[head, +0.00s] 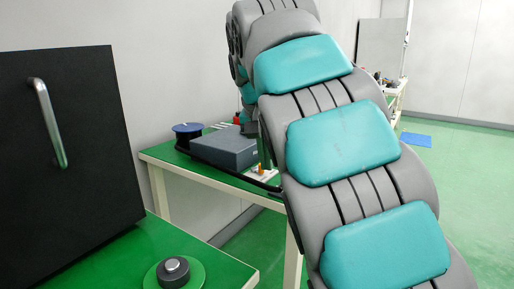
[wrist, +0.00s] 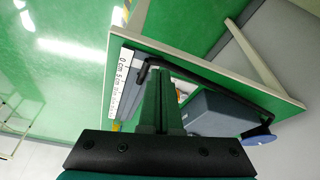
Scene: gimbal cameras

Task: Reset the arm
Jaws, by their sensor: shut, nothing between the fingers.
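My arm (head: 345,145), grey with teal pads, rises across the middle and right of the head view. My gripper shows in the wrist view (wrist: 160,75), its two long fingers together with nothing between them. It is over the far green table (head: 165,155), which also shows in the wrist view (wrist: 185,55). In the head view my arm hides most of the gripper.
A grey box (head: 225,148) and a blue spool (head: 187,129) stand on that table beside the gripper. A black panel with a metal handle (head: 55,130) and a round dark knob (head: 173,270) are on the near table. Open green floor lies right.

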